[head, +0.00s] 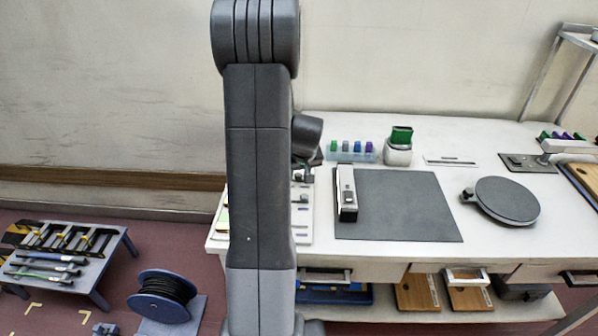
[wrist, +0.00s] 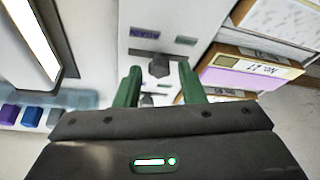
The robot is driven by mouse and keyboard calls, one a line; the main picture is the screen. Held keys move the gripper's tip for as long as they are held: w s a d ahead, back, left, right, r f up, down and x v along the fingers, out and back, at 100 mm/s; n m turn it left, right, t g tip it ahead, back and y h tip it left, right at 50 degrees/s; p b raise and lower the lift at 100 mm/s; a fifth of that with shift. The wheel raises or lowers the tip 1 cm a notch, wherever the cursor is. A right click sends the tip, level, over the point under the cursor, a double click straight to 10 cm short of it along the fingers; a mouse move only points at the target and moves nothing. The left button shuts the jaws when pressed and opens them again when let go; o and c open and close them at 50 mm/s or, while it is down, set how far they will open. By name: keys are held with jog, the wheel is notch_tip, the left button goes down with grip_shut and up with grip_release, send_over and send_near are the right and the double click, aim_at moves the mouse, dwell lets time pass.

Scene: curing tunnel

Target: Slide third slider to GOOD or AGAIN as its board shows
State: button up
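In the wrist view, my gripper (wrist: 160,68) is open, with its two green fingers either side of a dark slider knob (wrist: 158,67). Gaps show between the knob and both fingers. The knob is on a pale slider panel (wrist: 130,14). A small label (wrist: 145,33) above the knob seems to read AGAIN, upside down; another label (wrist: 186,40) beside it is illegible. A board (wrist: 225,78) with a purple band and a white tag reading No. 11 lies to the right. Its result is not legible. In the head view, my arm hides most of the panel (head: 304,228).
On the white table (head: 400,265) are a dark mat (head: 405,215), a black-and-white device (head: 346,192), a round dark plate (head: 507,200) and a bin of coloured blocks (head: 349,152). Other boards lie right of the panel in the wrist view. A cable reel (head: 165,290) stands below left.

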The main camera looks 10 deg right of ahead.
grip_shut()
jog(key=shift+w+a+b, duration=0.2)
jog(key=shift+a, duration=0.4)
jog(key=shift+w+a+b, duration=0.2)
jog(key=shift+a, duration=0.4)
jog(key=shift+c, duration=0.4)
grip_release()
jog(key=o, duration=0.3)
jog(key=shift+a, duration=0.15)
jog(key=shift+o, duration=0.2)
jog(key=shift+r, duration=0.15)
jog(key=v, duration=1.3)
jog(key=shift+s+r+b, duration=0.2)
jog(key=shift+r+b, duration=0.05)
jog(key=shift+b, duration=0.15)
